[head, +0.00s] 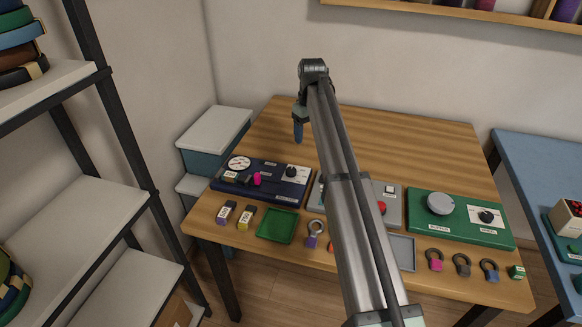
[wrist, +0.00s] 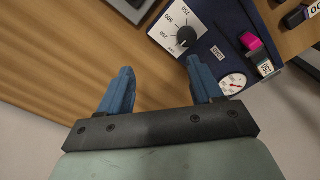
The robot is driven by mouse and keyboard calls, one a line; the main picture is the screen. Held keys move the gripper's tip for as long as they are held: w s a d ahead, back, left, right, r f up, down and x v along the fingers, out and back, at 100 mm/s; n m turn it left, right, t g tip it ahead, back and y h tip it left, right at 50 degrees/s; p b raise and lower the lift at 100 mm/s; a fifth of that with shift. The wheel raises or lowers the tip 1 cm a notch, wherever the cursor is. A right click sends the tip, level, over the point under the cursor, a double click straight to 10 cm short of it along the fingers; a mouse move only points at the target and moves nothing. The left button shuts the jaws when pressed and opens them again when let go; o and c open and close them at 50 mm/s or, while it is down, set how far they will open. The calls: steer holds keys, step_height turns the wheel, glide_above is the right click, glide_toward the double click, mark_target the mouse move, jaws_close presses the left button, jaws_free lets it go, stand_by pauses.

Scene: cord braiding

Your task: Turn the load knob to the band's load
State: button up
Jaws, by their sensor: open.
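A dark blue panel (head: 270,193) lies at the left of the wooden table. A black knob (head: 291,172) sits on its white numbered dial plate, and the knob (wrist: 186,36) also shows at the top of the wrist view. Its numbers are partly legible, 750 and 500 among them; the exact setting is unclear. The panel also has a round white gauge (head: 238,163) and a magenta piece (head: 256,179). My gripper (head: 298,138) is open and empty, behind the panel. In the wrist view its blue fingers (wrist: 158,72) are apart, with the knob beyond the right one. I cannot identify the band.
A green panel (head: 460,228) with a grey disc and another black knob lies at the right. A grey panel (head: 396,210) is partly hidden by my arm. A green tray (head: 277,226), tags and ring-shaped pieces line the front edge. The table's back is clear.

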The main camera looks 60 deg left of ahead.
glide_above(291, 170)
steer(key=shift+n, duration=0.4)
step_height(291, 170, down, 13)
steer(key=shift+f, duration=0.1)
stand_by(0.3)
steer(key=c, duration=1.1)
